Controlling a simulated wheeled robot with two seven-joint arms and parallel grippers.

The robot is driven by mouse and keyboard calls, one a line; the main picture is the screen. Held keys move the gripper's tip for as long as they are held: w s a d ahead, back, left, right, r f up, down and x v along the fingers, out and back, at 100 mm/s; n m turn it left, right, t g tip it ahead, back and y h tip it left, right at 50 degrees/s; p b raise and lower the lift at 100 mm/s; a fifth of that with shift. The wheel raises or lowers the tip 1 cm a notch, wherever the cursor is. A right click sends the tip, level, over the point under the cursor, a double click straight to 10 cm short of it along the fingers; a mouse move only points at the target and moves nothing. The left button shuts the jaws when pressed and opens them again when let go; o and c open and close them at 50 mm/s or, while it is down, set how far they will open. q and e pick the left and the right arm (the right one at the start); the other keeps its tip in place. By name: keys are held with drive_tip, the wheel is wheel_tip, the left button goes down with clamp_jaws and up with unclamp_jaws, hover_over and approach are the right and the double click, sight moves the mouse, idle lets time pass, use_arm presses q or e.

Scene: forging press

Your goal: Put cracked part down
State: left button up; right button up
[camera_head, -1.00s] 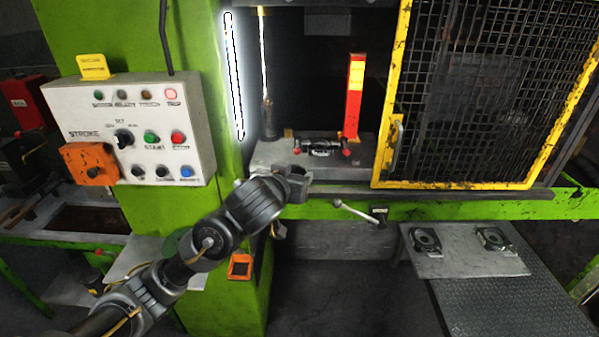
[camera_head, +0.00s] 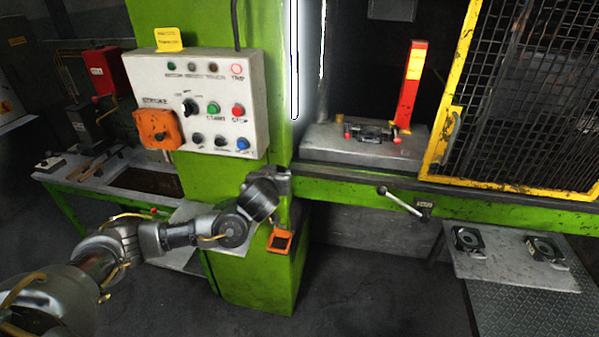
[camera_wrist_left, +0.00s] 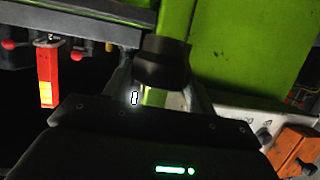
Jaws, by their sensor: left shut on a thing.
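My left gripper (camera_head: 281,180) is in front of the green press column, below the control panel. In the left wrist view my left gripper (camera_wrist_left: 163,92) is shut on a dark, rounded part (camera_wrist_left: 163,58). Any crack on it cannot be made out. In the head view the held part is too small and dark to tell from the gripper. My right gripper is in neither view.
The control panel (camera_head: 205,105) with an orange box stands on the column. A side bench (camera_head: 60,182) with a dark recess is at left. The press bed (camera_head: 325,148), a lever (camera_head: 400,201) and a grey tray (camera_head: 480,268) with two parts are to the right.

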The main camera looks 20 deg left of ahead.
use_arm(q)
drive_tip(key=s+a+f+n+g+y, duration=0.15)
drive_tip(key=a+f, duration=0.25)
drive_tip(key=a, duration=0.9)
drive_tip(key=a+f+n+y, duration=0.2)
drive_tip(key=a+f, duration=0.2)
drive_tip(key=a, duration=0.9)
drive_tip(key=d+m+t+h, duration=0.2)
drive_tip(key=d+m+h, duration=0.45)
drive_tip(key=d, duration=0.75)
drive_tip(key=s+d+r+m+h+b, duration=0.1)
drive_tip(key=s+d+r+m+h, duration=0.15)
drive_tip(key=s+d, duration=0.45)
drive_tip(key=s+d+r+m+h, duration=0.1)
drive_tip(key=s+d+m+h, duration=0.2)
drive_tip(key=d, duration=0.6)
drive_tip(key=s+d+f+g+h+b, duration=0.2)
drive_tip(key=s+d+f+b, duration=0.3)
drive_tip(key=s+f+b, duration=0.4)
drive_tip(key=f+b, duration=0.1)
drive_tip(key=b, duration=0.3)
drive_tip(key=shift+s+d+f, duration=0.15)
drive_tip(key=shift+d, duration=0.25)
